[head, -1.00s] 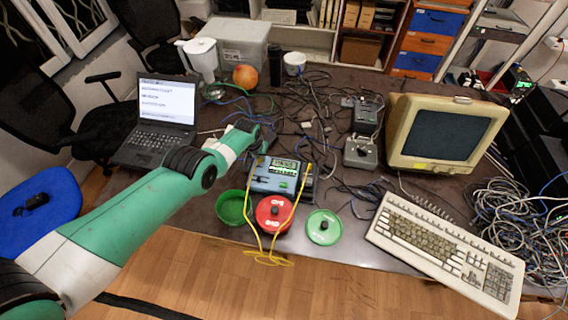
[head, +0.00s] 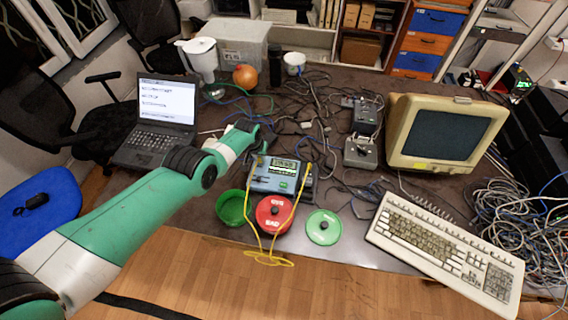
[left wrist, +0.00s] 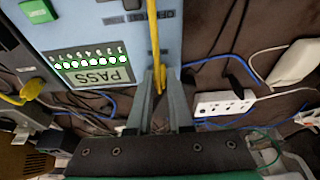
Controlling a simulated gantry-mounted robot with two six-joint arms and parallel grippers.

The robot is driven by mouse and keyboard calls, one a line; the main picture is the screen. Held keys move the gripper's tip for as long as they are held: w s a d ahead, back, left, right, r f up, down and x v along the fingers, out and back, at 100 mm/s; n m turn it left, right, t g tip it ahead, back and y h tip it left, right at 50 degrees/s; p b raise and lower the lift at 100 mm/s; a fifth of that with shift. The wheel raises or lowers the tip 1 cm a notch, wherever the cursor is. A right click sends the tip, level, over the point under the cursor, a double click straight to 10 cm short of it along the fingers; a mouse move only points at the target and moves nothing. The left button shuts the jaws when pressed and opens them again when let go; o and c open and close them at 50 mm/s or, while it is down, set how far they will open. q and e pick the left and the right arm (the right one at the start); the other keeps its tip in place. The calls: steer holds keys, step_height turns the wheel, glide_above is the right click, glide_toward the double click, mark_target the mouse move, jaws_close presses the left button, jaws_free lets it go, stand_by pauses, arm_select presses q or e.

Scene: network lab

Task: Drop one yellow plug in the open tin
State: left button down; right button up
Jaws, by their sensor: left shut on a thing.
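The cable tester (head: 278,175), a blue-grey box with a PASS display, stands near the table's front edge. A yellow cable joins its two ends and loops over the front edge. My left gripper (head: 259,157) is over the tester's left end. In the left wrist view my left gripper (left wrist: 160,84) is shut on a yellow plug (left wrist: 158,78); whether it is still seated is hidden. The other yellow plug (left wrist: 22,94) is at the tester's opposite end. The open green tin (head: 231,219) stands front-left of the tester. My right gripper is not in view.
A red lidded tin (head: 273,224) stands right of the open tin, with the yellow cable across it. A green lid (head: 323,228) lies further right. A keyboard (head: 440,250), monitor (head: 447,134) and laptop (head: 160,120) stand around; loose cables cover the table's middle.

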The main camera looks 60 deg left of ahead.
arm_select(q)
steer(key=shift+r, duration=0.2)
stand_by(0.6)
steer(key=shift+r+p, duration=2.05)
steer(key=shift+p, duration=0.2)
